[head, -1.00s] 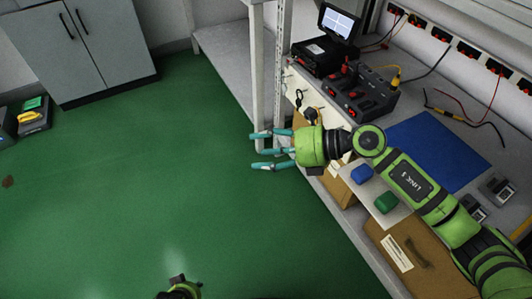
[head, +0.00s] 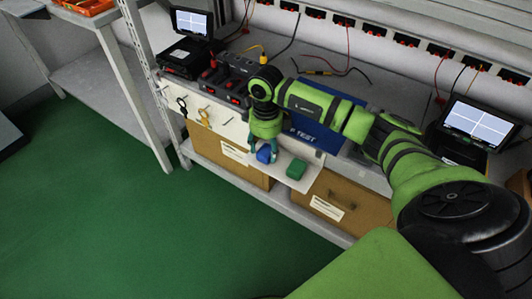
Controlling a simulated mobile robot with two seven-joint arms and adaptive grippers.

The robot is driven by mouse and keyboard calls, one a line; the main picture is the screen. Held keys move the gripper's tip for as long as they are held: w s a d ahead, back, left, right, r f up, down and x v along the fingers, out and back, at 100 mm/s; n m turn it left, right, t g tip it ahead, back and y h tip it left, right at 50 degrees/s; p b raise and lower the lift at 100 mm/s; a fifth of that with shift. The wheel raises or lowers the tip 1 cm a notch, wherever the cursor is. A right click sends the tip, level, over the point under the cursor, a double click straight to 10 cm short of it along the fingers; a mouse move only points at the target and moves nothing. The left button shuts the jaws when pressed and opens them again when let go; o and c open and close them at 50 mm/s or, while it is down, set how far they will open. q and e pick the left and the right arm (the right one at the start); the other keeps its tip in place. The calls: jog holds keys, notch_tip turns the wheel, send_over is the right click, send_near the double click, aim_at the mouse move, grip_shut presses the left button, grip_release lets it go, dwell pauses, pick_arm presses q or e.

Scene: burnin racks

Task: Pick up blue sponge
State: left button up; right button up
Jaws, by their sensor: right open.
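My right gripper (head: 263,152) points down over the blue sponge. Its teal fingers are open, one on each side of the sponge. I cannot tell whether they touch it. My left gripper is not in view.
A green block (head: 296,168) lies close to the right of the blue sponge. A blue mat (head: 318,130) lies on the bench behind. Cardboard boxes (head: 344,201) stand below. A dark device with red parts (head: 229,80) and a monitor (head: 479,122) stand on the bench. Green floor is free at left.

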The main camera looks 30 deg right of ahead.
jog(key=shift+f, duration=0.9)
jog(key=c, duration=0.6)
jog(key=shift+r, duration=0.1)
notch_tip(320, 180, up, 4)
jog(key=shift+w+f, duration=0.1)
jog(key=s+r, duration=0.2)
jog(key=s, duration=0.2)
jog(key=s+d+r, duration=0.1)
jog(key=s+r, duration=0.1)
jog(key=s, duration=0.2)
jog(key=s+r+p, duration=0.1)
jog(key=s+r, duration=0.2)
jog(key=shift+s+d, duration=0.15)
jog(key=shift+s, duration=0.25)
